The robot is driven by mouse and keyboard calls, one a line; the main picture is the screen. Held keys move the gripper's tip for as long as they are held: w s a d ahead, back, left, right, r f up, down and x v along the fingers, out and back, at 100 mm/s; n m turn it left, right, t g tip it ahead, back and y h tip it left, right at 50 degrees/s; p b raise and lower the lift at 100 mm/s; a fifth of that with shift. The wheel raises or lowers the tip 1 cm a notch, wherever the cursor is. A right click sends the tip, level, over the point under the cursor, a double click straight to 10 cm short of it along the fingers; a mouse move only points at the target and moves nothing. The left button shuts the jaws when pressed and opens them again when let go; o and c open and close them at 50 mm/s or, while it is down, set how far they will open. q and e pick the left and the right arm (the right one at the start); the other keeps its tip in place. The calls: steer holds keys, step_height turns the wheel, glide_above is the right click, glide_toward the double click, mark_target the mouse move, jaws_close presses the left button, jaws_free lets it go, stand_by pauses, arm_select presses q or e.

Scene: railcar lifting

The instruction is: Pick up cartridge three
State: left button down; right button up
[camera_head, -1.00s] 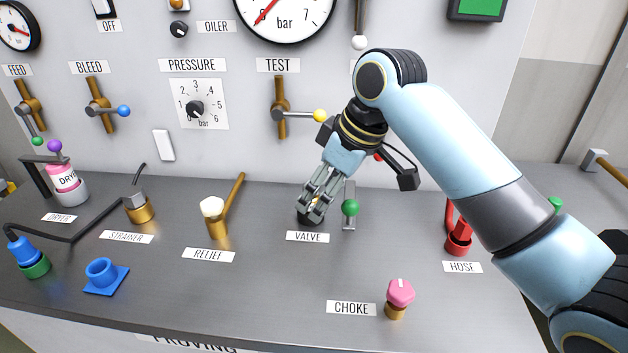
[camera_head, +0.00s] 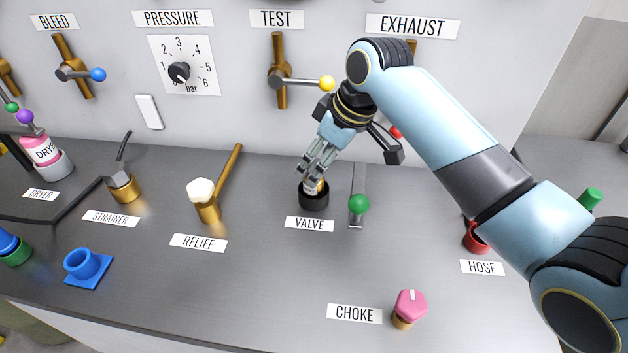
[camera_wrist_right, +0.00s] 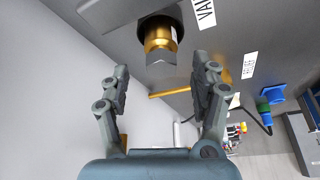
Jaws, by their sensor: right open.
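A brass cartridge (camera_head: 317,188) stands in a dark round socket (camera_head: 314,201) behind the VALVE label. In the right wrist view the cartridge (camera_wrist_right: 158,38) shows a gold body, a grey faceted end and a pale label at its side. No number can be read on it. My right gripper (camera_head: 313,172) is just above the cartridge and hides part of it. In the wrist view its two fingers (camera_wrist_right: 164,78) are spread apart with nothing between them, and the cartridge's end lies just beyond the fingertips. My left gripper is not in view.
The RELIEF fitting (camera_head: 206,203) with a brass handle is to the left. A pink CHOKE knob (camera_head: 410,305) is at the front right. A yellow-knobbed TEST lever (camera_head: 300,82) is on the panel behind.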

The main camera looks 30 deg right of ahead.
mark_target(314, 167)
steer(key=x, duration=0.3)
steer(key=shift+w+a+f, duration=0.1)
steer(key=shift+f, duration=0.25)
steer(key=shift+r, duration=0.1)
jaws_close()
